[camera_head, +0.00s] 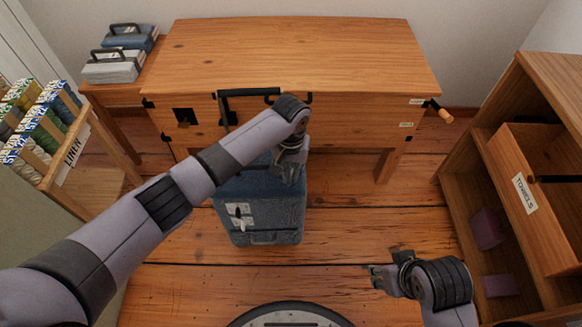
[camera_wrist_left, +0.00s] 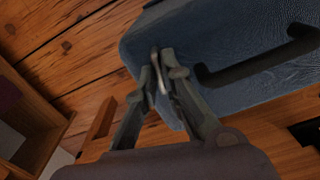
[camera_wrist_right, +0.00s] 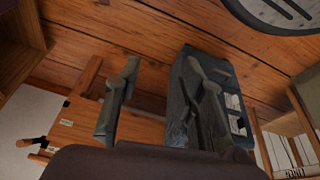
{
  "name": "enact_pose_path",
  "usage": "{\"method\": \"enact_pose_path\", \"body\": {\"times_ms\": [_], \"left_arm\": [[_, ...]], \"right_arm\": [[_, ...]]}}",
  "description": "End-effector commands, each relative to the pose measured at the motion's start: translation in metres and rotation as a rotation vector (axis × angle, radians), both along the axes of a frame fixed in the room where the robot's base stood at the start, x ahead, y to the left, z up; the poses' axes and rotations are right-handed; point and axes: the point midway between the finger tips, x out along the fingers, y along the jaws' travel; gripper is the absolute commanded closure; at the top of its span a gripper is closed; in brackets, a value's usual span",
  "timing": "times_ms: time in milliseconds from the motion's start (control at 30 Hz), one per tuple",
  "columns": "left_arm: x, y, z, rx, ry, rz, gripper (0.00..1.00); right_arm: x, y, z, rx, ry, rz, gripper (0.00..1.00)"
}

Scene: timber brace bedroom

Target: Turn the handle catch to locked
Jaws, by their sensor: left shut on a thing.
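A blue suitcase (camera_head: 265,215) stands on the floor in front of the wooden table. Its front has white label plates (camera_head: 240,210) with a small metal lever between them; the lettering is too small to read. My left gripper (camera_head: 290,172) is at the suitcase's upper right. In the left wrist view its fingers (camera_wrist_left: 163,72) are shut on a small silver metal lever (camera_wrist_left: 155,68) at the edge of the blue shell (camera_wrist_left: 225,35), beside a black handle (camera_wrist_left: 260,62). My right gripper (camera_head: 377,276) is open and empty, low to the right, apart from the suitcase.
The wooden table (camera_head: 290,50) is close behind the suitcase, with a wooden-grip lever (camera_head: 440,113) and small labels at its right. An open cabinet (camera_head: 470,180) with a drawer stands right. A yarn rack (camera_head: 75,140) stands left. Floor between suitcase and right gripper is clear.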

Motion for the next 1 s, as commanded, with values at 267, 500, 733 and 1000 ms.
{"method": "enact_pose_path", "body": {"times_ms": [267, 500, 733, 1000], "left_arm": [[-0.001, 0.0, 0.003, 0.001, 0.004, -0.122, 1.0], [-0.001, 0.0, 0.003, 0.0, 0.004, -0.26, 1.0], [-0.001, 0.0, 0.003, 0.0, 0.004, -0.435, 1.0], [-0.001, 0.0, 0.002, -0.001, 0.004, -0.691, 1.0]], "right_arm": [[0.006, 0.001, 0.001, 0.0, 0.009, 0.001, 0.64], [0.017, 0.004, -0.056, -0.001, 0.037, 0.005, 0.64], [0.015, 0.005, -0.105, -0.001, 0.062, 0.01, 0.64], [0.003, 0.004, -0.152, -0.004, 0.086, 0.014, 0.64]]}}
